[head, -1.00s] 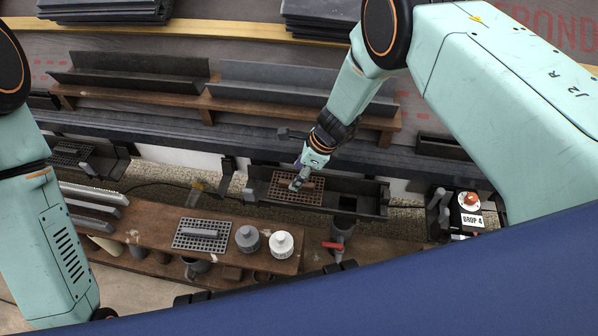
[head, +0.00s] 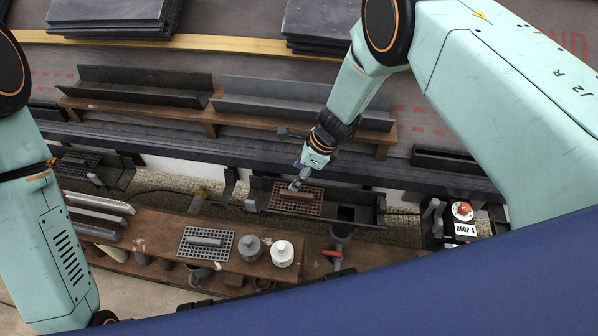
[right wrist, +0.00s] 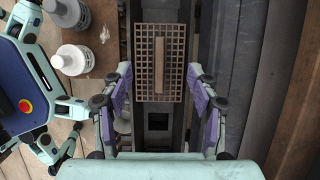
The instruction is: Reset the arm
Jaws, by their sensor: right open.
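My right gripper (head: 300,182) is over the open gutter trough in the head view. In the right wrist view its purple-padded fingers (right wrist: 160,105) stand wide apart with nothing between them. A brown grate (head: 312,205) with a bar handle lies in the trough below the gripper; it also shows in the right wrist view (right wrist: 144,60), ahead of the fingers. The gripper looks apart from the grate. My left arm comes in at the left of the head view, but its gripper is out of the picture.
Gutter sections (head: 140,88) lie on a plank behind. A box with a red button (head: 462,210) stands at right. Slates (head: 110,15) are stacked at the back.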

